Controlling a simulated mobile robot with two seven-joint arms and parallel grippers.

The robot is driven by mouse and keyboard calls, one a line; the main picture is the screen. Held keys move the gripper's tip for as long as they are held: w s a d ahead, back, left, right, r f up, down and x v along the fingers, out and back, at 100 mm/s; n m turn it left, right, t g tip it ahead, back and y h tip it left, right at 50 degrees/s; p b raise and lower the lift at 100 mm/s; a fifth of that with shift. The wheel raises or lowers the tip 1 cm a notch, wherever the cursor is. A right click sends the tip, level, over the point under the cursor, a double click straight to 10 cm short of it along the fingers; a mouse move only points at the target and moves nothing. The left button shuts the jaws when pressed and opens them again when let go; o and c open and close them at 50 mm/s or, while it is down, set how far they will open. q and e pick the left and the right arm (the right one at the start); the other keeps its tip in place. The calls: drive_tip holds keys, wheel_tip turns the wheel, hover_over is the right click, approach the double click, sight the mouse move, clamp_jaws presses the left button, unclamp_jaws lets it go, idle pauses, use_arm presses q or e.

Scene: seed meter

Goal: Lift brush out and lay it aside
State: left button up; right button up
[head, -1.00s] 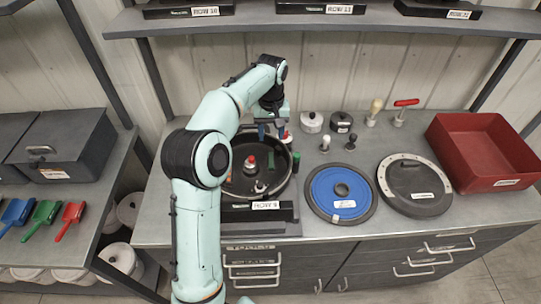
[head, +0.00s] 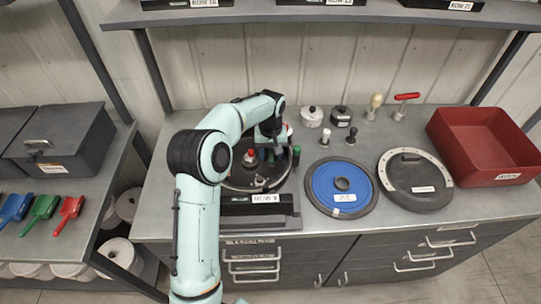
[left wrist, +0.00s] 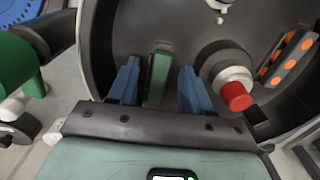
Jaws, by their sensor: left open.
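The black round seed meter housing (head: 240,187) stands open on the bench; its inside (left wrist: 205,25) fills much of the left wrist view. A narrow green piece, which looks like the brush (left wrist: 160,75), stands inside it. My left gripper (left wrist: 159,88) is open, with its blue fingers on either side of the green piece. Gaps show on both sides, so the fingers look apart from it. In the head view the left gripper (head: 271,153) is down in the housing, and the arm hides part of it. My right gripper is not in view.
Beside the green piece are a red-capped white knob (left wrist: 236,92) and an orange-dotted strip (left wrist: 286,58). A green cylinder (head: 296,152) is at the housing's right side. A blue disc (head: 325,190), a black lid (head: 415,190) and a red bin (head: 490,145) stand right.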

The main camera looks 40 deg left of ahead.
use_arm(q)
clamp_jaws()
drive_tip(key=shift+r, duration=0.2)
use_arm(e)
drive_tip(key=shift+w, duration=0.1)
use_arm(q)
wheel_tip(320, 180, up, 12)
drive_tip(key=r+p, duration=0.1)
drive_tip(key=p, duration=0.1)
wheel_tip(320, 180, up, 7)
hover_over(271, 155)
drive_tip(key=shift+s+d+f+b, duration=0.1)
drive_tip(key=shift+s+f+b, duration=0.05)
drive_tip(key=shift+b, duration=0.15)
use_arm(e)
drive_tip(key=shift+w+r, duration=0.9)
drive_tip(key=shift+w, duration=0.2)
